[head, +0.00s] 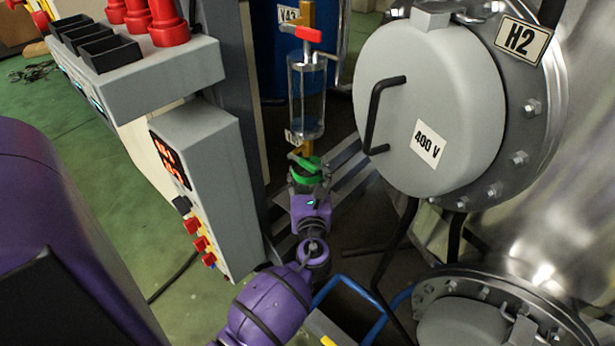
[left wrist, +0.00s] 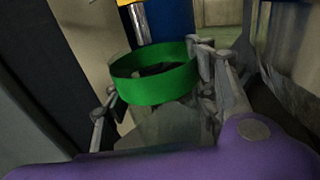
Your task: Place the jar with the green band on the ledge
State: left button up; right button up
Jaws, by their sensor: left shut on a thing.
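The jar with the green band (head: 306,169) is in the middle of the head view, directly below a brass pipe end in the picture. My left gripper (head: 308,182) is shut around it. In the left wrist view, the green band (left wrist: 155,78) circles the open top of the clear jar (left wrist: 170,128), with my left gripper's fingers (left wrist: 165,100) on both sides. The jar looks roughly upright. Its lower part is hidden by my gripper. Grey metal bars (head: 350,170) lie behind the jar; I cannot tell whether they are the ledge. My right gripper is not in view.
A glass cylinder (head: 307,95) with a red-handled valve (head: 308,34) hangs above the jar. A grey control box (head: 205,175) stands close on the left. The large vessel door marked 400 V (head: 430,100) is on the right. Blue tubing (head: 345,282) runs below.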

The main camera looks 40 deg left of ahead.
pick_arm(q)
jog(key=shift+s+f, duration=0.15)
jog(key=shift+f, duration=0.1)
jog(key=shift+f, duration=0.25)
jog(key=o, duration=1.4)
jog(key=shift+r, duration=0.25)
jog(key=v, duration=1.2)
jog(key=shift+a, duration=0.1)
